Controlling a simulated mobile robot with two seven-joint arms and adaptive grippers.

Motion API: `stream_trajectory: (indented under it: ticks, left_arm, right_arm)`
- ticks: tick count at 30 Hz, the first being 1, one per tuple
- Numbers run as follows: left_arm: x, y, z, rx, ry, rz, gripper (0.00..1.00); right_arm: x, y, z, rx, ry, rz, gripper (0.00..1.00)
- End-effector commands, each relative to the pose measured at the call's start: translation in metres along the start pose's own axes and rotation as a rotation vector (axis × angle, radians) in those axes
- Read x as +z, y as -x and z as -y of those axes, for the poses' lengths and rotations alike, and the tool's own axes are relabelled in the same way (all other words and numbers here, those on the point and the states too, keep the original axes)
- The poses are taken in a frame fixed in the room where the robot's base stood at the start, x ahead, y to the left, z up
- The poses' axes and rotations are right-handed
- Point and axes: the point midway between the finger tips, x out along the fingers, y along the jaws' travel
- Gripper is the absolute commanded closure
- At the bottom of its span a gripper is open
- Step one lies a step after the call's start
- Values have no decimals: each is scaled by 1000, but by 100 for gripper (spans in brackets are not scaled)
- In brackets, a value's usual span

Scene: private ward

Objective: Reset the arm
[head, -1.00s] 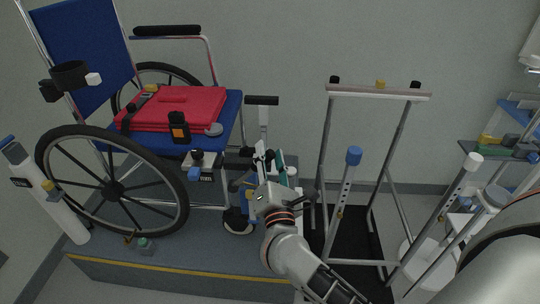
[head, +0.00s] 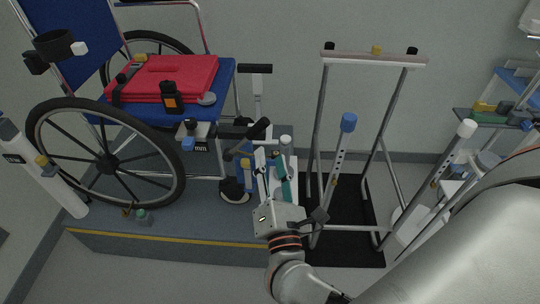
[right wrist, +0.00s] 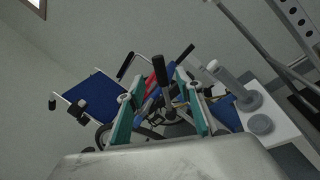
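My right gripper (head: 273,160) is at the lower middle of the head view, its fingers pointing away from me toward a low stand beside the wheelchair (head: 190,120). In the right wrist view its two teal-padded fingers (right wrist: 160,105) are spread apart. A black handle on a grey shaft (right wrist: 160,70) shows between them in that view, and I cannot tell whether it lies beyond the fingertips. No grip on anything is visible. My left gripper is in neither view.
A red folded item (head: 165,78) and a black device (head: 172,97) lie on the wheelchair seat. A walking frame (head: 372,60) stands right of the gripper on a black mat (head: 345,195). A grey platform (head: 170,245) with a yellow edge line is at lower left.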

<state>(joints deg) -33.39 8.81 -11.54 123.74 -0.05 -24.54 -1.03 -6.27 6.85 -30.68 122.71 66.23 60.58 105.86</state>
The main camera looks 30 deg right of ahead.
Motion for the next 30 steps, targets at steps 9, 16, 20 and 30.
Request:
stream_trajectory:
  ticks: [9, 16, 20, 30]
  left_arm:
    - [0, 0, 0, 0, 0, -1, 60]
    - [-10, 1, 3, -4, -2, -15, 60]
    - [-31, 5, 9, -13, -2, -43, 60]
    - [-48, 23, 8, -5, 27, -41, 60]
  right_arm:
    - [0, 0, 0, 0, 0, 0, 65]
    - [7, 1, -10, 44, 115, 15, 65]
    - [19, 9, -37, 178, 513, 65, 65]
    - [-48, 84, -54, 730, 2162, 302, 65]
